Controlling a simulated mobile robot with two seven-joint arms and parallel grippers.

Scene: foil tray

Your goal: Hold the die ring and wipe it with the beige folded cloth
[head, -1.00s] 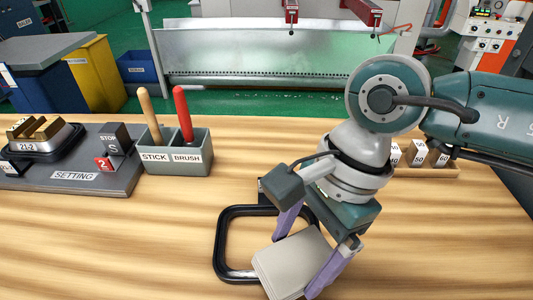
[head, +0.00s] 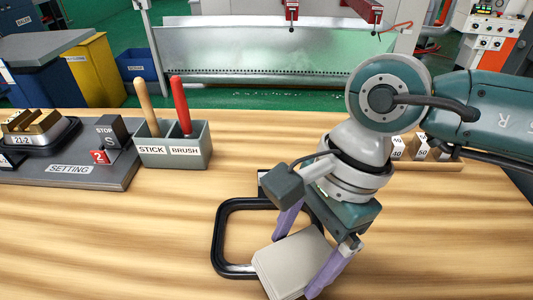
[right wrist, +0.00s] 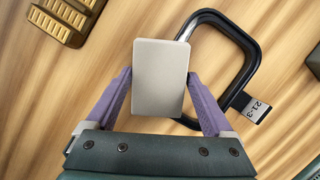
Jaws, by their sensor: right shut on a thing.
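The die ring (head: 219,238) is a black rounded-square frame with a bright inner edge, lying on the wooden table. Its tag reads 21-3 in the right wrist view (right wrist: 257,110). My right gripper (head: 294,266) is shut on the beige folded cloth (head: 290,258), a flat pale block between its purple fingers. The cloth (right wrist: 159,80) covers part of the ring's near right side in the head view. I cannot tell whether it touches the ring. No gripper holds the ring in view. My left gripper is not in view.
A grey setting board (head: 110,176) with a die and blocks is at the left. A grey holder (head: 176,153) with a stick and a brush stands beside it. A wooden rack (head: 442,164) of numbered blocks lies behind my right arm. The table's front left is clear.

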